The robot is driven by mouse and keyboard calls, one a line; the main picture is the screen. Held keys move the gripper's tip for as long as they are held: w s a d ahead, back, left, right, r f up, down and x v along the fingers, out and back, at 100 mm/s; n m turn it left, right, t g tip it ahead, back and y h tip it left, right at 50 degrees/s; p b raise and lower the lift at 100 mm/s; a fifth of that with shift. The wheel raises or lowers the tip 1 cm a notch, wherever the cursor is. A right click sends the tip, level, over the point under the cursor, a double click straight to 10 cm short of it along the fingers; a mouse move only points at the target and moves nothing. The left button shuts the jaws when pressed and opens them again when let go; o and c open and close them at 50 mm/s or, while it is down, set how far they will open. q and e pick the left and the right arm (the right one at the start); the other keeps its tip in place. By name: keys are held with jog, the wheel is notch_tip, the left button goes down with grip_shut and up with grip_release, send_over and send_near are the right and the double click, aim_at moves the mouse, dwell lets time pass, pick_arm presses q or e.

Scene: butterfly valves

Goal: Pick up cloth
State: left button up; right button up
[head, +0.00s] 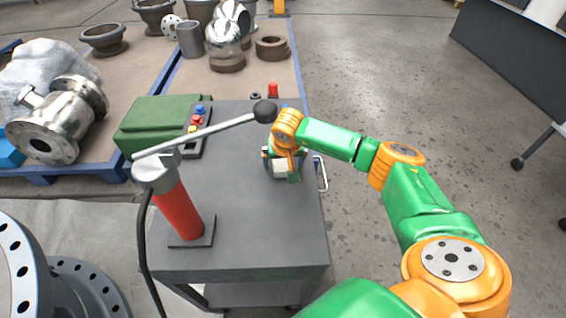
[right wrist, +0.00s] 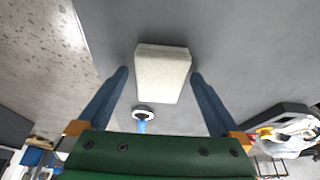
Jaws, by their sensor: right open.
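The cloth (right wrist: 162,72) is a small off-white, block-shaped pad lying on the dark grey cart top. In the head view it shows as a pale patch (head: 281,169) under my right gripper, partly covered by it. My right gripper (right wrist: 158,76) is open, with one blue finger on each side of the cloth in the right wrist view. The fingers look apart from the cloth; the height left between them and it is hard to tell. My left gripper is not in view.
The grey cart (head: 240,235) carries a red post with a long lever (head: 181,210), a green box (head: 155,122) and a button panel (head: 193,138). The lever's black knob (head: 265,111) is close to my right wrist. Metal valve parts (head: 60,125) lie on pallets behind.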

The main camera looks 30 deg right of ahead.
aim_at(284, 163)
jog(key=shift+r, duration=0.1)
jog(key=c, duration=1.3)
notch_tip(284, 163, up, 10)
